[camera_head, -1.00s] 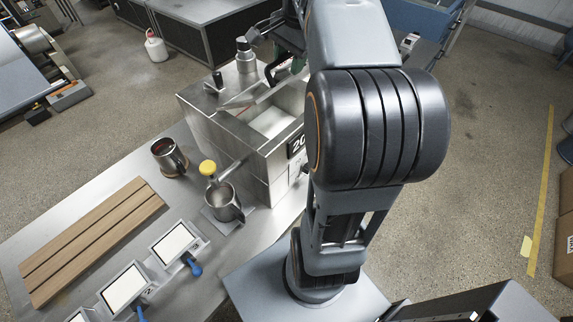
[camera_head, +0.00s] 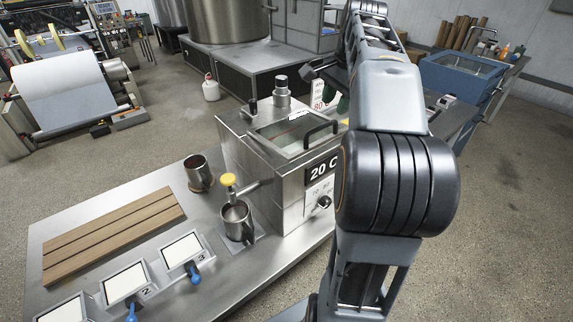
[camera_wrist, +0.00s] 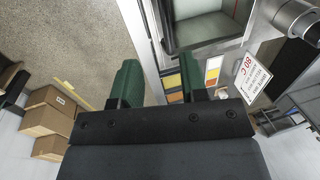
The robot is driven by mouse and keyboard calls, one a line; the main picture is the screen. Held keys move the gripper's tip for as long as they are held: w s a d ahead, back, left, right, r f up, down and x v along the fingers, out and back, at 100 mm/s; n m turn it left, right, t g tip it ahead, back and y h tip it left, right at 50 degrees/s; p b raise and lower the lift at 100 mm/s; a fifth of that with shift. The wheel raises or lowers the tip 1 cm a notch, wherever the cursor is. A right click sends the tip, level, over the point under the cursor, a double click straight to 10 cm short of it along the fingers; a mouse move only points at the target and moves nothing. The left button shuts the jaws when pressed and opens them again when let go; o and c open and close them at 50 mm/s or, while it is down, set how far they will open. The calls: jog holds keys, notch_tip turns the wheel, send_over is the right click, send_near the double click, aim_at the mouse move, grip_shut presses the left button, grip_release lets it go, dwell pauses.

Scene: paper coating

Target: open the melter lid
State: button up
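The melter (camera_head: 258,172) is a steel box on the table, marked 20 C on its front. Its glazed lid (camera_head: 285,130) looks down flat on the top, with a black bar handle (camera_head: 321,130) along its near right edge. The lid's glass also shows at the top of the wrist view (camera_wrist: 208,28), with a dark bar along its left edge. My gripper (camera_wrist: 158,80) has green fingers, spread apart with nothing between them.
A steel cup (camera_head: 236,220) stands under the yellow-knobbed tap (camera_head: 229,180). Another cup (camera_head: 198,172) stands left of the melter. A wooden board (camera_head: 115,232) and several white panels (camera_head: 183,249) lie at the front left. A steel cylinder (camera_head: 281,90) rises at the melter's back.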

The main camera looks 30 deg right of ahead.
notch_tip(320, 180, up, 5)
jog(key=shift+s+a+f+n+t+h+b, duration=0.15)
jog(key=shift+s+a+f+n+b, duration=0.4)
jog(key=shift+a+f+n, duration=1.6)
jog(key=shift+s+a+f+n+t+h+b, duration=0.1)
jog(key=shift+s+a+f+n+b, duration=0.75)
jog(key=shift+a+f, duration=2.25)
jog(key=shift+s+a+f+n+t+h, duration=0.15)
jog(key=shift+s+a+f+n, duration=0.25)
jog(key=shift+a+f+n, duration=1.85)
jog(key=shift+a+f+m, duration=0.2)
jog(key=shift+f+m, duration=0.15)
jog(key=shift+f, duration=0.15)
jog(key=shift+c, duration=0.3)
